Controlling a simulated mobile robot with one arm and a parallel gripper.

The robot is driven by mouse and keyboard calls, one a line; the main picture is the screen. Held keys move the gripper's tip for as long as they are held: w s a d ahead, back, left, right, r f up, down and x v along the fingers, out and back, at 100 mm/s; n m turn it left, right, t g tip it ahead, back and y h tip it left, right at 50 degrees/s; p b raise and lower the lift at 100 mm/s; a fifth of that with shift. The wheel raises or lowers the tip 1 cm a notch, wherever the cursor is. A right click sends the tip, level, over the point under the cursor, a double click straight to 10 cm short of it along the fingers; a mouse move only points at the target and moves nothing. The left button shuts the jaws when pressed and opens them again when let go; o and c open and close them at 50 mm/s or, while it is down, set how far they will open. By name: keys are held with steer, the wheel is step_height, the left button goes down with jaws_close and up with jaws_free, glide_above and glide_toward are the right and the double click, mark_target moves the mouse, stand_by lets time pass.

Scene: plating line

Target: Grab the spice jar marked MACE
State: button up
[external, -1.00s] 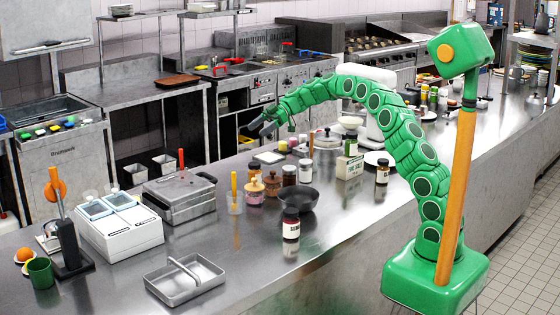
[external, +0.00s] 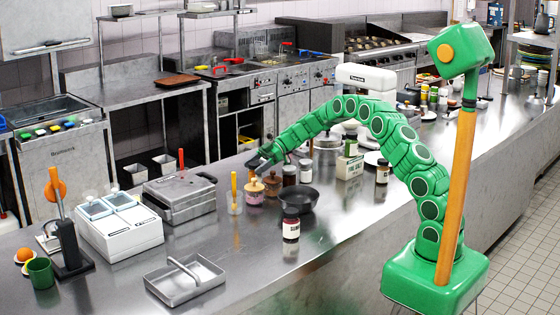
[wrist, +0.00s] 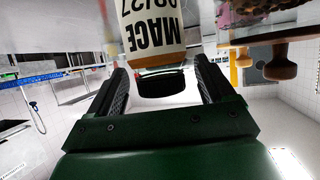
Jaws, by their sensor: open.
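The jar marked MACE (wrist: 153,30) shows upside down at the top middle of the wrist view. It has a cream label, a brown band below it and a black lid (wrist: 162,86). My gripper (wrist: 160,75) is open, with one finger on each side of the lid in the picture. I see a gap on both sides; how deep the jar sits between the fingers is unclear. In the external view my gripper (external: 256,162) hangs low over the counter behind the jar group. I cannot tell there which jar is MACE.
Wooden-lidded jars (external: 254,192) stand close by; a wooden lid knob (wrist: 281,67) shows at right in the wrist view. Dark-lidded jars (external: 289,175), a black bowl (external: 304,200) and a front jar (external: 291,226) stand near.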

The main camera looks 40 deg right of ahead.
steer(key=shift+x, duration=1.25)
steer(key=shift+c, duration=0.4)
steer(key=c, duration=1.1)
steer(key=shift+r, duration=0.1)
steer(key=shift+c, duration=0.2)
